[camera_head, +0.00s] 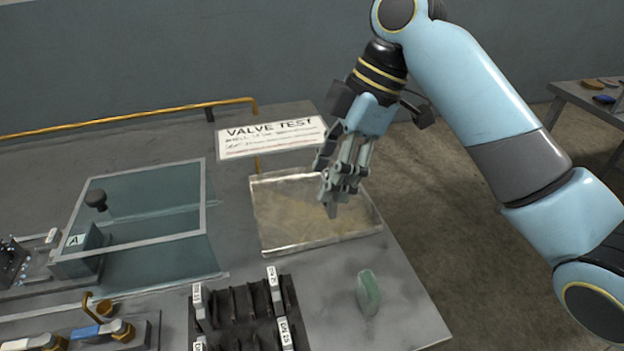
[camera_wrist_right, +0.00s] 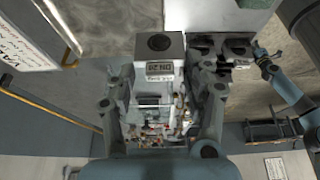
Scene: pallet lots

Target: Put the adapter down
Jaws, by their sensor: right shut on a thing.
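In the right wrist view the adapter is a grey block (camera_wrist_right: 159,47) with a round dark hole and a "DN 20" label. It sits between the fingers of my right gripper (camera_wrist_right: 160,105), which is shut on it. In the head view my right gripper (camera_head: 338,190) points down over the clear-walled tray (camera_head: 316,247). The adapter is hard to make out there among the fingers. In the right wrist view a blue arm end (camera_wrist_right: 266,62), perhaps my left gripper, shows at the right; its jaws are too small to read.
A dark rack (camera_head: 240,305) with DN labels stands at the front. A pale green piece (camera_head: 369,293) lies right of it on bare table. A glass tank (camera_head: 150,243) stands left, and a "VALVE TEST" sign (camera_head: 270,139) stands behind the tray. The table's right edge is close.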

